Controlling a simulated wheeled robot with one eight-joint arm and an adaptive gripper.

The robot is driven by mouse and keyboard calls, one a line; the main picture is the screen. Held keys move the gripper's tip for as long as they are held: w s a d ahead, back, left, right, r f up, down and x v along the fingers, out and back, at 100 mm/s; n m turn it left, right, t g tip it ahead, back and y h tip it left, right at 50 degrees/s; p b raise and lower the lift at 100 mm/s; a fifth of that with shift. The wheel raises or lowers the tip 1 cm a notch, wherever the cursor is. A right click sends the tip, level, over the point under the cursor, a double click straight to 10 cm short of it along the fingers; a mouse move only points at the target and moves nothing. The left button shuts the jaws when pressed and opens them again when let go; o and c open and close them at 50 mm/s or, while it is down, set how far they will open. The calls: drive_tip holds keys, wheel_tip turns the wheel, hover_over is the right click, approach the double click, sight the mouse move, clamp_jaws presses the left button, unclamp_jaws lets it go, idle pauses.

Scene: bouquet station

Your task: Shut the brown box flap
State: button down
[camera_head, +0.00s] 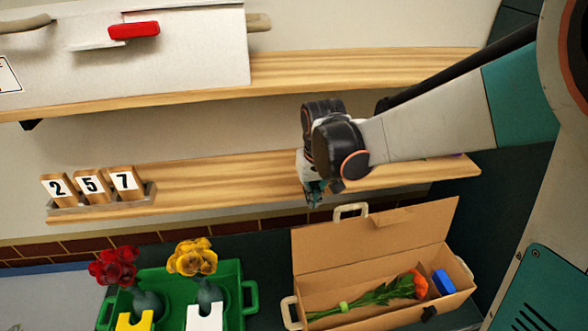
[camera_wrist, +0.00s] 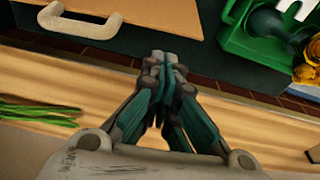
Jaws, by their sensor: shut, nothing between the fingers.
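The brown box (camera_head: 345,308) stands open on the dark counter at the lower right of the head view. Its brown flap (camera_head: 375,240) is raised and leans back at the rear edge, with a pale handle (camera_head: 350,210) at its top. An orange flower with green stems (camera_head: 375,293) and a blue block (camera_head: 444,282) lie inside. My gripper (camera_head: 314,196) is shut and empty, in front of the lower shelf, above and left of the flap in the head view. In the wrist view my gripper (camera_wrist: 163,65) points toward the counter, with the flap (camera_wrist: 160,12) and its handle (camera_wrist: 80,24) beyond it.
A green tray (camera_head: 175,280) with red (camera_head: 113,265) and yellow flowers (camera_head: 193,257) in vases stands left of the box. The lower wooden shelf (camera_head: 230,180) holds number blocks (camera_head: 91,184). Green stems (camera_wrist: 40,111) lie on the shelf in the wrist view.

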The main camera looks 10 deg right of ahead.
wheel_tip(320, 180, down, 8)
drive_tip(key=w, duration=0.1)
drive_tip(key=shift+w, duration=0.15)
drive_tip(key=shift+f+b, duration=0.1)
drive_tip(key=shift+b, duration=0.25)
